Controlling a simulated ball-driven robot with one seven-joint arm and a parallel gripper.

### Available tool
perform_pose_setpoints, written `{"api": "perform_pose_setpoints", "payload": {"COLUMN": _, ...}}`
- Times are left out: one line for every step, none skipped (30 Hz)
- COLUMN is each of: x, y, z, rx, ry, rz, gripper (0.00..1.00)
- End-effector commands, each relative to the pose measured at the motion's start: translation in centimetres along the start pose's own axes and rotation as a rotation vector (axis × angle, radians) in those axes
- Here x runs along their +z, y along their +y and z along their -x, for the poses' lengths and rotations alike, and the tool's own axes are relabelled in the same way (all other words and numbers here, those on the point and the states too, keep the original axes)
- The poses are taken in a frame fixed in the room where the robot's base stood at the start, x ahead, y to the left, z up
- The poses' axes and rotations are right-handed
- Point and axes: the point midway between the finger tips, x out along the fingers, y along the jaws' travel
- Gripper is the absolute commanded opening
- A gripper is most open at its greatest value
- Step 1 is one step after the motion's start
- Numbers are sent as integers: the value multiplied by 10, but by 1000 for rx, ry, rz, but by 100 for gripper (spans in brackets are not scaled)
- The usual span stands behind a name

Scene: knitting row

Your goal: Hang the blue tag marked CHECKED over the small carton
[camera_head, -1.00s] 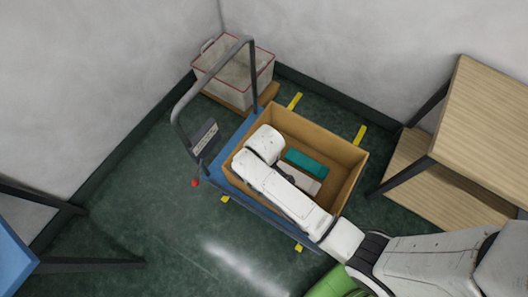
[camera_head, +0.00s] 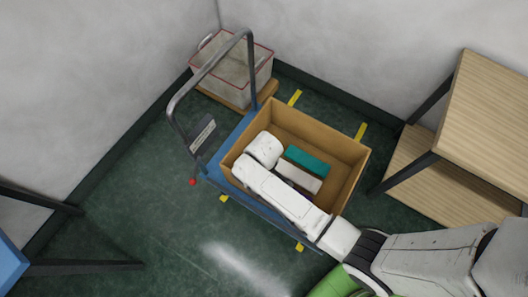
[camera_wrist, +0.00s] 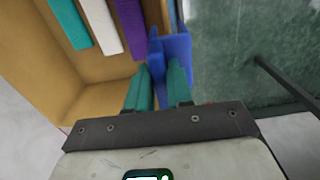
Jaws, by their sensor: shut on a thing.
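The open brown carton (camera_head: 315,130) stands on the blue trolley (camera_head: 222,158); its inside also shows in the wrist view (camera_wrist: 35,70). In the wrist view my gripper (camera_wrist: 160,65) has its teal fingers shut on a blue piece, which I take for the blue tag (camera_wrist: 171,46). The tag is at the carton's wall, beside the trolley's blue edge. I cannot tell whether it hooks over the rim or only hangs near it. Its lettering does not show. In the head view my arm's white end covers the gripper and the tag.
The carton holds a teal block (camera_head: 308,161), a white block (camera_wrist: 101,25) and a purple block (camera_wrist: 131,27). The trolley has a grey handle (camera_head: 210,72). A red-rimmed bin (camera_head: 225,75) stands behind. A wooden shelf unit (camera_head: 490,110) is at right. Green floor lies open at left.

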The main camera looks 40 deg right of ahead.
Motion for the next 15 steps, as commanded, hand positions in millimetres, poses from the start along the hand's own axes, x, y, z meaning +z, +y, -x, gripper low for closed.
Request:
{"api": "perform_pose_setpoints", "payload": {"x": 0, "y": 0, "z": -7, "rx": 0, "ry": 0, "rz": 0, "gripper": 0}}
{"api": "perform_pose_setpoints", "payload": {"x": 0, "y": 0, "z": -8, "rx": 0, "ry": 0, "rz": 0, "gripper": 0}}
{"api": "perform_pose_setpoints", "payload": {"x": 0, "y": 0, "z": -11, "rx": 0, "ry": 0, "rz": 0, "gripper": 0}}
{"api": "perform_pose_setpoints", "payload": {"x": 0, "y": 0, "z": -13, "rx": 0, "ry": 0, "rz": 0, "gripper": 0}}
{"api": "perform_pose_setpoints", "payload": {"x": 0, "y": 0, "z": -14, "rx": 0, "ry": 0, "rz": 0, "gripper": 0}}
{"api": "perform_pose_setpoints", "payload": {"x": 0, "y": 0, "z": -17, "rx": 0, "ry": 0, "rz": 0, "gripper": 0}}
{"api": "perform_pose_setpoints", "payload": {"x": 0, "y": 0, "z": -19, "rx": 0, "ry": 0, "rz": 0, "gripper": 0}}
{"api": "perform_pose_setpoints", "payload": {"x": 0, "y": 0, "z": -20, "rx": 0, "ry": 0, "rz": 0, "gripper": 0}}
{"api": "perform_pose_setpoints", "payload": {"x": 0, "y": 0, "z": -23, "rx": 0, "ry": 0, "rz": 0, "gripper": 0}}
{"api": "perform_pose_setpoints", "payload": {"x": 0, "y": 0, "z": -25, "rx": 0, "ry": 0, "rz": 0, "gripper": 0}}
{"api": "perform_pose_setpoints", "payload": {"x": 0, "y": 0, "z": -26, "rx": 0, "ry": 0, "rz": 0, "gripper": 0}}
{"api": "perform_pose_setpoints", "payload": {"x": 0, "y": 0, "z": -29, "rx": 0, "ry": 0, "rz": 0, "gripper": 0}}
{"api": "perform_pose_setpoints", "payload": {"x": 0, "y": 0, "z": -31, "rx": 0, "ry": 0, "rz": 0, "gripper": 0}}
{"api": "perform_pose_setpoints", "payload": {"x": 0, "y": 0, "z": -32, "rx": 0, "ry": 0, "rz": 0, "gripper": 0}}
{"api": "perform_pose_setpoints", "payload": {"x": 0, "y": 0, "z": -35, "rx": 0, "ry": 0, "rz": 0, "gripper": 0}}
